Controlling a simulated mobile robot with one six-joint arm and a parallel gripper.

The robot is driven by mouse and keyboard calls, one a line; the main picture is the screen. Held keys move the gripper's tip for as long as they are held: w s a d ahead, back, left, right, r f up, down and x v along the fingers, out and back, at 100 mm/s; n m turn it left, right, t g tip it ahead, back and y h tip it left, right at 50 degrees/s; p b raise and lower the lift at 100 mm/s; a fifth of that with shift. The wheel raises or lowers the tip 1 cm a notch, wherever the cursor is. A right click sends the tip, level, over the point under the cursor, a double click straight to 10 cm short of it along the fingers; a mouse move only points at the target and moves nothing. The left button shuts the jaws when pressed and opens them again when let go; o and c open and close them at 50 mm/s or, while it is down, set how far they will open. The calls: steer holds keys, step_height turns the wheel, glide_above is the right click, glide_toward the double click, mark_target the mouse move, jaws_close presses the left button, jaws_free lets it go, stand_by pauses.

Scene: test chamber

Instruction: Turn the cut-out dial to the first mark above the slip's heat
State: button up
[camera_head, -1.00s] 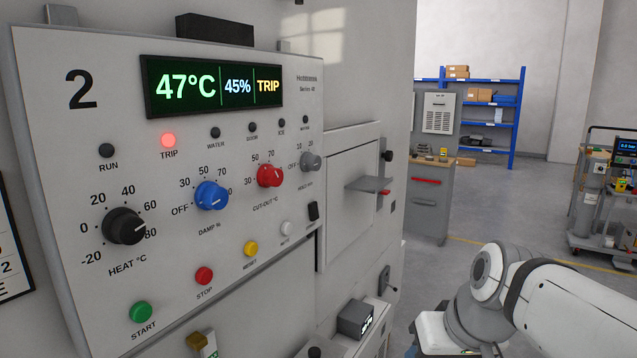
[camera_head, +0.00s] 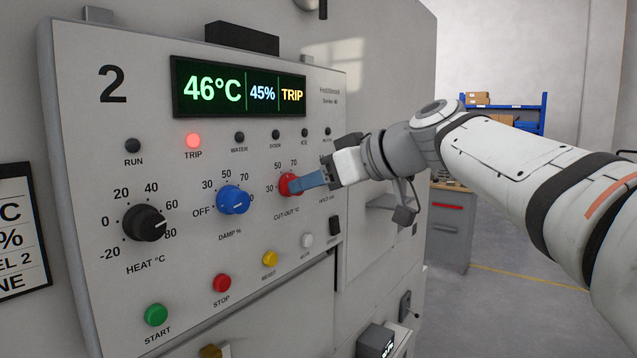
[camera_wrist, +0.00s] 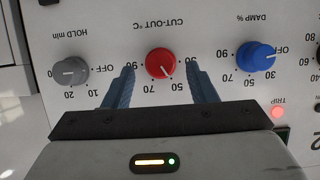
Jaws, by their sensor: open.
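The red cut-out dial (camera_head: 290,184) is on the white control panel, partly covered by my gripper in the head view. In the upside-down wrist view the dial (camera_wrist: 160,64) shows whole, its white pointer line towards the 50 mark. My gripper (camera_wrist: 160,76) is open, with one blue finger on each side of the dial; I cannot tell whether either touches it. A framed sheet (camera_head: 22,232) at the left edge is cut off, showing only line ends such as "C" and "%". A brass-coloured piece (camera_head: 211,351) shows at the bottom edge. No slip's heat value is readable.
The display (camera_head: 240,88) reads 46°C, 45%, TRIP, and the TRIP lamp (camera_head: 193,140) glows red. The blue damp dial (camera_head: 233,200) and grey hold dial (camera_wrist: 69,71) flank the cut-out dial. The black heat dial (camera_head: 145,223) and several push buttons are further off.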

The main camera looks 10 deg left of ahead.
steer(key=shift+x, duration=1.25)
steer(key=c, duration=1)
steer(key=shift+g, duration=0.3)
steer(key=m+g+y, duration=0.1)
steer(key=m, duration=0.1)
steer(key=m+g+y, duration=0.1)
steer(key=m, duration=0.2)
steer(key=m+g+y, duration=0.1)
steer(key=m+g, duration=0.1)
steer(key=m, duration=0.1)
steer(key=shift+w+d+f+b, duration=0.15)
steer(key=shift+w+f+b, duration=0.1)
steer(key=shift+b, duration=0.1)
